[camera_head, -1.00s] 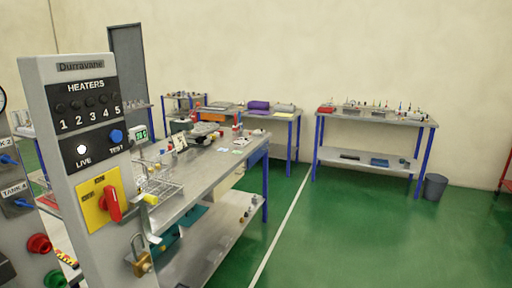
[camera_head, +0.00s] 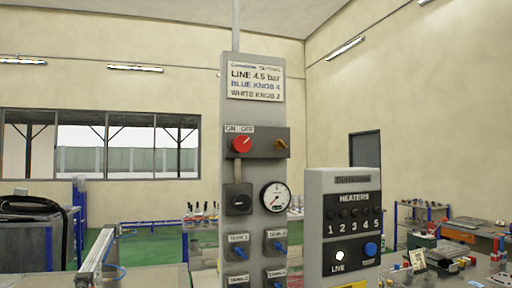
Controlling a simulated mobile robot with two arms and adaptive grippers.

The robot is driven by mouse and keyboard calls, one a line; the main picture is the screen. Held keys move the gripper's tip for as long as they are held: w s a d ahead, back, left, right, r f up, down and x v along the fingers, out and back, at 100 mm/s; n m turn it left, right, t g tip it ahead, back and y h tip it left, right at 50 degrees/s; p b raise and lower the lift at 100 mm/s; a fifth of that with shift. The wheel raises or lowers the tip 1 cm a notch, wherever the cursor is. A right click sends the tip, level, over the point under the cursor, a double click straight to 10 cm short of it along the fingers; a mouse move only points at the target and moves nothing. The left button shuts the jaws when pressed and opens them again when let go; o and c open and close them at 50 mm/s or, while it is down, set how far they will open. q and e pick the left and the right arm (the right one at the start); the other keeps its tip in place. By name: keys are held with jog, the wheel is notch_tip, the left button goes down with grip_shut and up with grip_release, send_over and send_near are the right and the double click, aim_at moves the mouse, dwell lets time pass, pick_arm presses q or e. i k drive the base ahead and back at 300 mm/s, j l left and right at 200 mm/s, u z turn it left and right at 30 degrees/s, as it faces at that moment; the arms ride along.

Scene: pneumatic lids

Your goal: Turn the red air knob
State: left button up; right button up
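The red air knob (camera_head: 242,144) is a round red knob with a light pointer mark, under an ON/OFF label on a dark box. The box is fixed to a tall grey column (camera_head: 254,115) in the middle of the head view. A small brass-coloured part (camera_head: 281,144) sits on the right of the same box. Neither of my grippers shows in the head view.
Below the knob are a black valve (camera_head: 238,198), a pressure gauge (camera_head: 275,197) and several blue tank knobs (camera_head: 240,253). A grey heater panel (camera_head: 344,230) stands close on the right. Workbenches stand behind; a metal rail (camera_head: 97,252) is at lower left.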

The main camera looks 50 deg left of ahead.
aim_at(242, 143)
jog(key=u, duration=1.45)
